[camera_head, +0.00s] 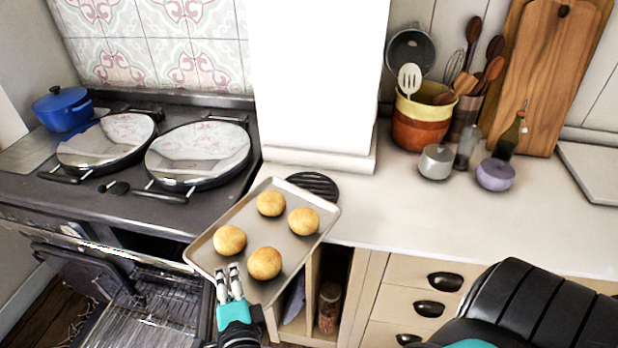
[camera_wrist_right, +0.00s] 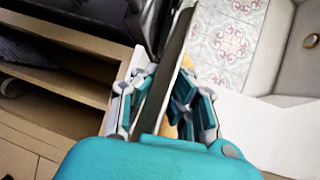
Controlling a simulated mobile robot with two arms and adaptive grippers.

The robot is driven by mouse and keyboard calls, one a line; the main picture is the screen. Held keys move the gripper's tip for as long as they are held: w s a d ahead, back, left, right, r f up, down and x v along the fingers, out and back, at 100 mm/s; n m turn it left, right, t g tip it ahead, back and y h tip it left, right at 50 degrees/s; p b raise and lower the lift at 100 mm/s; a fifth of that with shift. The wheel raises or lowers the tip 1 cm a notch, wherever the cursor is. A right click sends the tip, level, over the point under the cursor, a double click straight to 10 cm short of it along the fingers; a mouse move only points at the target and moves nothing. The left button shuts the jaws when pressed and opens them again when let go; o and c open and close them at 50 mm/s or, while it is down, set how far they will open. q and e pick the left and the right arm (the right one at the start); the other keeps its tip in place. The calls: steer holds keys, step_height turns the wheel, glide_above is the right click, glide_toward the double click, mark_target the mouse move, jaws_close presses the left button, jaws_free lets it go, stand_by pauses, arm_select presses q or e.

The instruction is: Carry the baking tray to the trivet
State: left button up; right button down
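The baking tray (camera_head: 222,262) is a shallow metal tray with several round golden buns (camera_head: 264,263) on it. It is tilted in the picture, in front of the counter's edge and the range. My right gripper (camera_head: 229,284) is at the tray's near edge. In the right wrist view the tray (camera_wrist_right: 172,65) shows edge-on between the fingers of the right gripper (camera_wrist_right: 158,95), which are closed on it. The trivet (camera_head: 318,183) is a dark, round, slatted disc on the counter, just behind the tray's far corner, which partly covers it. My left gripper is out of view.
The range has two domed lids (camera_head: 198,153) and a blue pot (camera_head: 63,108); its oven door (camera_head: 85,268) is open below. A white pillar (camera_head: 318,80) rises behind the trivet. A utensil crock (camera_head: 421,118), a small pot (camera_head: 436,162) and a purple jar (camera_head: 495,175) stand right.

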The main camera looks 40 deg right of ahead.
mark_target(275, 232)
steer(key=shift+w+a+r, duration=0.25)
steer(key=shift+r, duration=0.25)
steer(key=w+d+p, duration=0.1)
steer(key=d, duration=0.3)
steer(key=w+d+f+p, duration=0.1)
steer(key=w+d, duration=0.1)
steer(key=d, duration=0.3)
steer(key=w+d+p, duration=0.1)
steer(key=w+d, duration=0.1)
steer(key=d, duration=0.3)
steer(key=shift+w+d+f+p, duration=0.15)
steer(key=shift+f+p, duration=0.15)
steer(key=shift+p, duration=0.1)
steer(key=shift+w+d+f, duration=0.1)
steer(key=shift+d, duration=0.1)
steer(key=shift+f, duration=1.75)
steer(key=shift+f+b, duration=0.1)
steer(key=shift+b, duration=0.2)
steer(key=c, duration=1.9)
jaws_free()
steer(key=shift+f, duration=0.15)
steer(key=o, duration=0.4)
